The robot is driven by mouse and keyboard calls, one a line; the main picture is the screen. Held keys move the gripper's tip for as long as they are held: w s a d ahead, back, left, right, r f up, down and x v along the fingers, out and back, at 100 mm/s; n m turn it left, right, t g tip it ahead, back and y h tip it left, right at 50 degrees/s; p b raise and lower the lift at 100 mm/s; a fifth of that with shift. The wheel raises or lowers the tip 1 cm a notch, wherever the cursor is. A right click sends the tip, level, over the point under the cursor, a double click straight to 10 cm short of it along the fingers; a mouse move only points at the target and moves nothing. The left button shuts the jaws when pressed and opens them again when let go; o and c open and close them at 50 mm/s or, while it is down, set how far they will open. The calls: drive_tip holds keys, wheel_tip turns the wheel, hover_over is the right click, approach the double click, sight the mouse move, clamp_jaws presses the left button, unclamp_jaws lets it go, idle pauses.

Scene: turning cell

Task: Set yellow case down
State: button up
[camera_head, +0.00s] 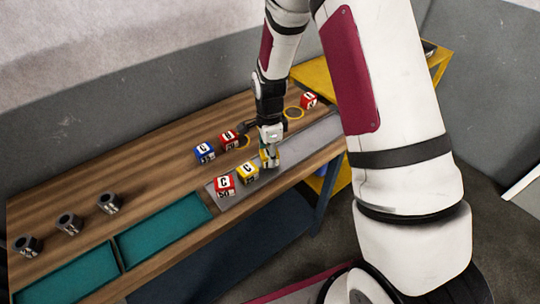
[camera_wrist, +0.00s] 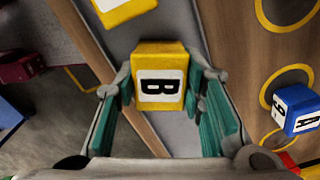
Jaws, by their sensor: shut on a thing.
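My gripper (camera_head: 269,140) points down and is shut on a yellow case (camera_head: 269,159) over the grey strip (camera_head: 300,143) along the bench's front. In the wrist view the yellow case (camera_wrist: 160,70) shows a white label with a black B, gripped at its sides by the two fingers. I cannot tell whether its underside touches the strip. A second yellow case (camera_head: 248,172) stands on the strip just to the left, and it also shows at the top of the wrist view (camera_wrist: 122,10).
A red case (camera_head: 225,186) stands left on the strip. Blue (camera_head: 204,152) and red (camera_head: 229,138) cases stand behind, another red case (camera_head: 308,101) at far right. Yellow rings (camera_head: 293,113) mark the wood. Dark cylinders (camera_head: 69,222) and teal trays (camera_head: 165,230) lie left. The strip's right is clear.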

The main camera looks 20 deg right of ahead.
drive_tip(key=shift+f, duration=0.5)
drive_tip(key=shift+f, duration=0.15)
drive_tip(key=o, duration=1.2)
drive_tip(key=shift+o, duration=0.2)
